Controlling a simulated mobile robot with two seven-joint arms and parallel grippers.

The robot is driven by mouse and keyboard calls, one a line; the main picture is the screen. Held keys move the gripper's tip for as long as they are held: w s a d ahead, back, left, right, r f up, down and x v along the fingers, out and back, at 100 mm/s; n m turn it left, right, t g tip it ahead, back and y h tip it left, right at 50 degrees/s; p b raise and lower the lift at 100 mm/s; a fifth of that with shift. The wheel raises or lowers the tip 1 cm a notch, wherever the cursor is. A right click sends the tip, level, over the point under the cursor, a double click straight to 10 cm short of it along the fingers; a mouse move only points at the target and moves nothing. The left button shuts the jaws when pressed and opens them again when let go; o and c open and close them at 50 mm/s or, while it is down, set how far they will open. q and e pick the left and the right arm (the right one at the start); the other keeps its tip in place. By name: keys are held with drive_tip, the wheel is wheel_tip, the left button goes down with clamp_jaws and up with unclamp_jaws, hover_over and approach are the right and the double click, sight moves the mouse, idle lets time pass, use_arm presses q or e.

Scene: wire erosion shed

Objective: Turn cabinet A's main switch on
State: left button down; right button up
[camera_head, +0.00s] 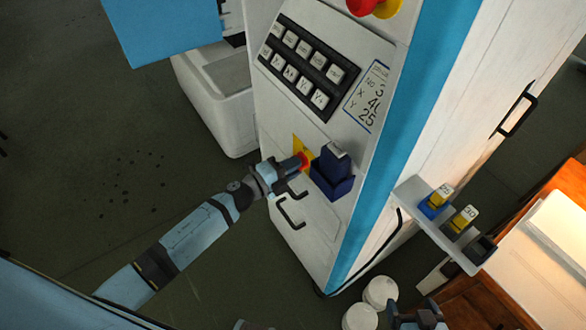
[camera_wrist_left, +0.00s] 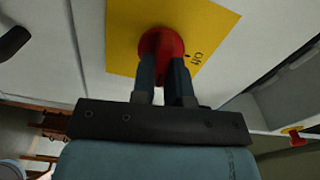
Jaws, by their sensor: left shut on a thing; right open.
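The main switch is a red knob (camera_head: 304,160) on a yellow plate (camera_head: 298,143), low on the front of the white and blue cabinet (camera_head: 325,125). In the left wrist view the red knob (camera_wrist_left: 158,40) sits on the yellow plate (camera_wrist_left: 215,20), with short dark lettering beside it. My left gripper (camera_head: 291,166) is at the knob. In the left wrist view its two fingers (camera_wrist_left: 165,70) are shut on the knob and hide part of it. My right gripper (camera_head: 418,316) is open at the bottom edge, away from the cabinet front.
A dark blue holder (camera_head: 333,173) sits just right of the switch. A black handle (camera_head: 290,212) is below it. A keypad (camera_head: 303,70) and a red emergency button (camera_head: 372,5) are higher up. White containers (camera_head: 380,292) stand below.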

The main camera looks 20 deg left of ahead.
use_arm(q)
drive_tip(key=shift+f+m+b, duration=0.15)
drive_tip(key=shift+m+b, duration=0.15)
drive_tip(key=shift+m, duration=0.4)
drive_tip(key=c, duration=1.1)
unclamp_jaws()
drive_tip(key=b+v, duration=0.2)
drive_tip(key=v, duration=1.2)
drive_tip(key=shift+w, duration=0.1)
